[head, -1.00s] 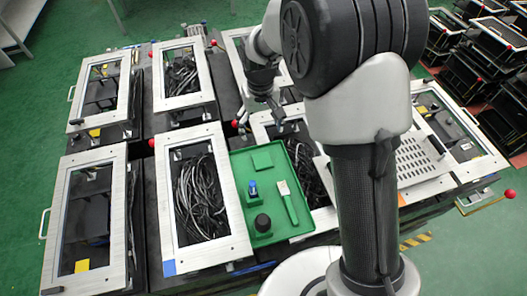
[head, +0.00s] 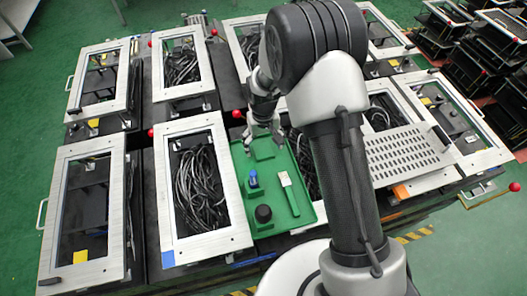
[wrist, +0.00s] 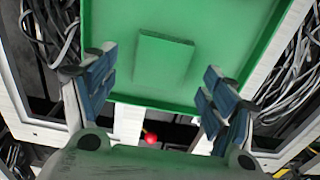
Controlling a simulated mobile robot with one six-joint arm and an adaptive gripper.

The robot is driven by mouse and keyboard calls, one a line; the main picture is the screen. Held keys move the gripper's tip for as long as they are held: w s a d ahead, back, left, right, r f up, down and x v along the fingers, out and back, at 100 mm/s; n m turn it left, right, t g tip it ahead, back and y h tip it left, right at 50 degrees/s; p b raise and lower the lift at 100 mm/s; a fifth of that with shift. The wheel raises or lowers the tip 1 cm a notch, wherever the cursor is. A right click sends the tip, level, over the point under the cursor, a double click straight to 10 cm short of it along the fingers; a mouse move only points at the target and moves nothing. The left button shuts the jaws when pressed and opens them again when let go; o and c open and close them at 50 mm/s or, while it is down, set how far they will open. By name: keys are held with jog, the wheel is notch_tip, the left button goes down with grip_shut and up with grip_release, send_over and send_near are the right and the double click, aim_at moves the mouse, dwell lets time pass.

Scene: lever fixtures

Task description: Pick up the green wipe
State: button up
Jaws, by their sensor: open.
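The green wipe (head: 264,152) is a flat green square lying at the far end of the green tray (head: 309,196). In the wrist view the wipe (wrist: 163,61) lies flat on the tray floor (wrist: 112,40), ahead of and between my fingers. My gripper (head: 262,137) is above the tray's far end and partly covers the wipe in the head view. In the wrist view my gripper (wrist: 158,86) is open, with blue-padded fingers wide apart and nothing between them.
The tray also holds a blue-topped item (head: 253,181), a black round item (head: 263,214) and a white-and-green brush (head: 289,194). Framed boxes with cables (head: 193,185) flank the tray. A red ball knob (wrist: 151,139) shows below the tray edge in the wrist view.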

aim_at(263, 150)
jog(key=shift+f, duration=0.85)
jog(key=c, duration=0.9)
jog(key=shift+r, duration=0.2)
notch_tip(263, 150, up, 20)
jog(key=shift+f+p, duration=0.15)
jog(key=shift+p, duration=1.1)
jog(key=shift+o, duration=1.1)
jog(key=c, duration=0.4)
